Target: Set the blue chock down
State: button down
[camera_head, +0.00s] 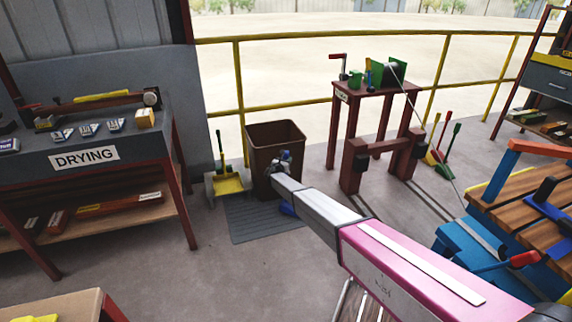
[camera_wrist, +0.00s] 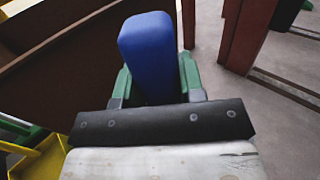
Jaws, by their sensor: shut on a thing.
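The blue chock (camera_wrist: 148,45) is a smooth block that stands up between the green fingers of my gripper (camera_wrist: 155,78) in the wrist view. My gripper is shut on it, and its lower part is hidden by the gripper. Behind it is the brown wall of the bin (camera_wrist: 60,72); I cannot tell whether they touch. In the head view my gripper (camera_head: 277,168) is small, in front of the brown bin (camera_head: 275,139). A patch of blue shows at its end there, too small to make out clearly.
A grey ribbed mat (camera_head: 255,226) lies on the floor before the bin. A yellow dustpan (camera_head: 228,184) is left of it. The drying bench (camera_head: 165,122) stands at left, a red stand (camera_head: 376,90) behind at right. Open floor (camera_head: 180,275) lies in front.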

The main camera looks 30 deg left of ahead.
jog(key=shift+f, duration=1.15)
jog(key=c, duration=0.7)
grip_release()
jog(key=shift+f, duration=0.1)
jog(key=shift+s+r, duration=0.2)
jog(key=s, duration=1.1)
jog(key=shift+s, duration=0.3)
